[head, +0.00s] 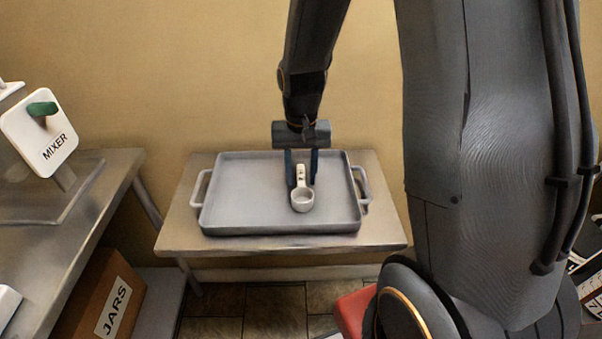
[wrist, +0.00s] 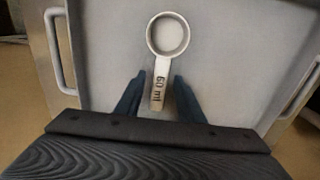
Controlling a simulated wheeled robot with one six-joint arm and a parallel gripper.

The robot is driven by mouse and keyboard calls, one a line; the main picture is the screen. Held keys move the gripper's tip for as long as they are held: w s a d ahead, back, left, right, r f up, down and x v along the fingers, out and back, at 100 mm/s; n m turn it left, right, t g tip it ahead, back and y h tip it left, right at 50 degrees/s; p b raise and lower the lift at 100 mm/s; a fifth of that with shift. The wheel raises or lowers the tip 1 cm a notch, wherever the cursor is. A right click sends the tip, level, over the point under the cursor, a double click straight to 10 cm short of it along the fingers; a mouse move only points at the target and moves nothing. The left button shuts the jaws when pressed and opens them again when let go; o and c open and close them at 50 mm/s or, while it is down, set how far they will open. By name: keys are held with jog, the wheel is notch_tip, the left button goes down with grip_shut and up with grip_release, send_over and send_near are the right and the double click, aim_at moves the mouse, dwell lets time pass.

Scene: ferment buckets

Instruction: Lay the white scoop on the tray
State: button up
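The white scoop (head: 302,200) is on the grey tray (head: 240,195), right of its middle, with its round cup towards me and its handle pointing to the back. The wrist view shows the scoop (wrist: 168,35) with its cup open upwards and "60 ml" on the handle. My gripper (head: 300,183) points down over the tray with one finger on each side of the handle. In the wrist view my gripper (wrist: 159,78) is open, with a gap between each finger and the handle. The scoop looks to rest on the tray floor; the contact itself is hard to see.
The tray has raised rims and a handle at each side, and stands on a small metal table (head: 175,230) by the wall. A bench with a white mixer sign (head: 40,130) is at the left. A cardboard jars box (head: 105,300) stands below it. The tray's left half is clear.

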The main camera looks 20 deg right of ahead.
aim_at(301, 178)
jog(key=shift+r, duration=0.1)
notch_tip(301, 178, up, 12)
jog(key=s+f+n, duration=0.1)
jog(key=s+f, duration=0.1)
jog(key=s, duration=0.2)
jog(key=s+f+n, duration=0.1)
jog(key=s+f, duration=0.1)
jog(key=s, duration=0.1)
jog(key=s+f+n, duration=0.1)
jog(key=s+f, duration=0.2)
jog(key=s, duration=0.1)
jog(key=shift+s+a+n+t+b, duration=0.3)
jog(key=shift+s+a+b, duration=0.05)
jog(key=shift+a+b, duration=0.05)
jog(key=shift+a, duration=0.1)
jog(key=shift+c, duration=0.5)
